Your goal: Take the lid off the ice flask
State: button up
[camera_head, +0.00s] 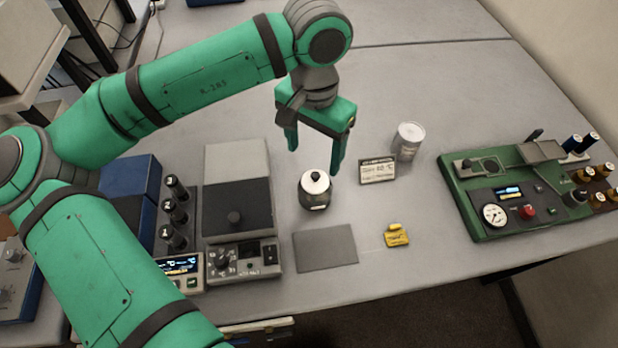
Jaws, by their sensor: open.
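The ice flask (312,198) is a small dark round pot standing upright on the grey bench, with a label on its front. Its white lid (316,181) sits on top and has a small dark knob. My gripper (313,160) is green, open and empty, pointing down. Its two fingers show above and slightly behind the flask in the picture, the right one near the lid's upper right side. I cannot tell the exact height gap between the fingers and the lid.
A labelled sign (377,171) and a metal can (408,141) stand right of the flask. A grey mat (325,248) and a yellow block (396,236) lie in front. A grey heater unit (238,190) stands left, a green instrument panel (470,215) right.

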aim_at(316, 175)
jog(key=shift+d+f, duration=0.15)
jog(key=shift+f, duration=1.95)
jog(key=shift+d+f, duration=0.15)
jog(key=shift+f, duration=1.9)
jog(key=c, duration=1.1)
